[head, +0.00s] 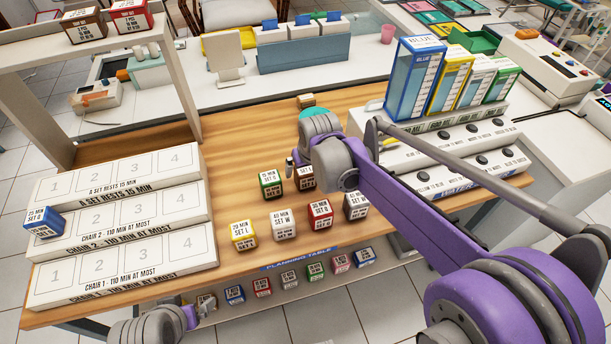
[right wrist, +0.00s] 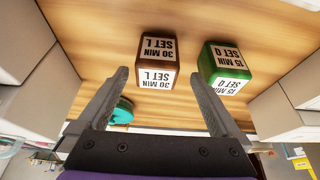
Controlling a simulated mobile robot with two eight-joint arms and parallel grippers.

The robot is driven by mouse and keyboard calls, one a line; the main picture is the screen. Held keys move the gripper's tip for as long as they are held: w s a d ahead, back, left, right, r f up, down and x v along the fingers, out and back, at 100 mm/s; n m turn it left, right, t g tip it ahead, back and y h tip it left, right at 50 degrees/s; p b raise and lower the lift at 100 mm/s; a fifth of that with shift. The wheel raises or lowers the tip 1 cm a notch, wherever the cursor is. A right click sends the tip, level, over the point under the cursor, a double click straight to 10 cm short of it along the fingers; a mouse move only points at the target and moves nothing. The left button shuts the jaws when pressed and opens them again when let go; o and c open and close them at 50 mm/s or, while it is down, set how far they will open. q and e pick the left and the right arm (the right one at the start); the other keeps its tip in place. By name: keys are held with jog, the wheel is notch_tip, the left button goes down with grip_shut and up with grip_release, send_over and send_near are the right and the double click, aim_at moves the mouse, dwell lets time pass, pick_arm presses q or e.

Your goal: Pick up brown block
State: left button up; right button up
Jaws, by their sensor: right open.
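The brown block (head: 305,180) stands on the wooden table, partly covered by my right gripper in the head view. In the right wrist view the brown block (right wrist: 157,62) shows a white label reading 30 MIN SET L. My right gripper (head: 297,163) is open and empty. In the right wrist view its fingertips (right wrist: 158,76) are spread to either side of the brown block's near end, with the block in front of them. My left gripper (head: 192,317) shows only in part at the bottom edge; its jaws cannot be made out.
A green block (head: 271,184) stands close beside the brown one. Yellow (head: 243,235), white (head: 283,223), red (head: 320,214) and dark (head: 356,206) blocks form a row nearer the front. A stepped chair rack (head: 120,250) is at left. Another brown block (head: 86,26) sits on the shelf.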

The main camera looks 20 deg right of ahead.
aim_at(304, 172)
jog(key=x, duration=0.6)
jog(key=shift+w+d+r, duration=0.15)
jog(key=shift+w+d, duration=0.05)
jog(key=shift+w, duration=0.15)
jog(key=c, duration=1.4)
jog(key=shift+r, duration=0.1)
jog(key=shift+c, duration=0.2)
